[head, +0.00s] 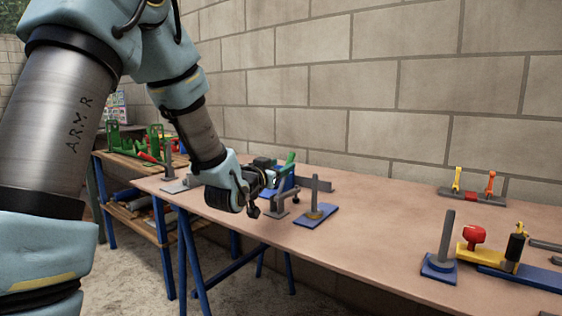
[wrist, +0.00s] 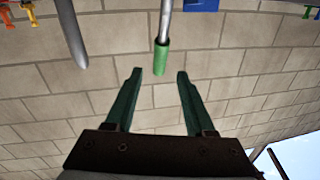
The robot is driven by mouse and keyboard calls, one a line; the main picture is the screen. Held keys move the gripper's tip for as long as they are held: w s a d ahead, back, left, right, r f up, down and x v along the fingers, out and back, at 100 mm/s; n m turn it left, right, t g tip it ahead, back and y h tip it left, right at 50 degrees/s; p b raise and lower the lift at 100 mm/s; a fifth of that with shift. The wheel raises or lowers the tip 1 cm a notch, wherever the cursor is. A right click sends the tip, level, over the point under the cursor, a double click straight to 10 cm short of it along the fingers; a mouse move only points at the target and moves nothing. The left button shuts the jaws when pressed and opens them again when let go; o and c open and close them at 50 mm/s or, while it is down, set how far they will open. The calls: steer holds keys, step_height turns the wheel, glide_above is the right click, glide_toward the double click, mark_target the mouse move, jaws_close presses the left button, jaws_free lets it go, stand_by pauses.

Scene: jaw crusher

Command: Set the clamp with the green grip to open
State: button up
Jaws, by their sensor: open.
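The clamp's green grip (wrist: 161,60) is in the wrist view at the end of a grey lever (wrist: 165,22). In the head view the green grip (head: 289,160) stands up behind my gripper (head: 270,179), on the work table. My gripper (wrist: 156,88) is open, its two dark green fingers apart. In the wrist view the grip appears between and just beyond the fingertips, with no contact visible. The clamp's base is largely hidden behind my gripper in the head view, so its lever setting is hard to tell.
A grey post on a blue plate (head: 317,216) stands close to my gripper. Another post on a blue base (head: 442,262) and a red-knobbed yellow part (head: 474,240) stand at right. Yellow and orange levers (head: 472,190) sit near the wall. The table (head: 390,225) is clear in the middle.

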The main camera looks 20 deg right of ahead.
steer(key=x, duration=0.9)
steer(key=shift+w+d+p, duration=0.2)
steer(key=shift+p, duration=0.15)
jaws_close()
stand_by(0.9)
